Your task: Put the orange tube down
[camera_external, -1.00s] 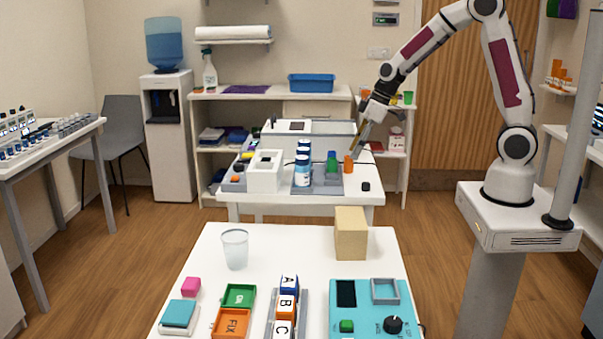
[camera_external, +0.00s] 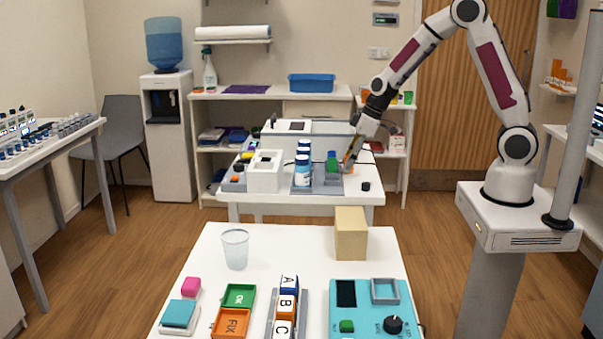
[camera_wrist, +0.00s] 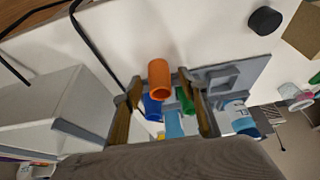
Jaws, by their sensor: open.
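The orange tube (camera_wrist: 159,78) shows in the wrist view with its round end towards me. It appears between the two tan fingers of my gripper (camera_wrist: 158,86), which are apart, with a visible gap on at least one side. In the external view my gripper (camera_external: 349,160) reaches down over the far table and hides most of the orange tube. Whether the tube touches a finger or the rack cannot be told. A grey rack (camera_wrist: 235,72) lies beside the tube.
A white box (camera_external: 265,178) is further left. A small black cap (camera_external: 366,186) lies at the right, with bare white tabletop around it.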

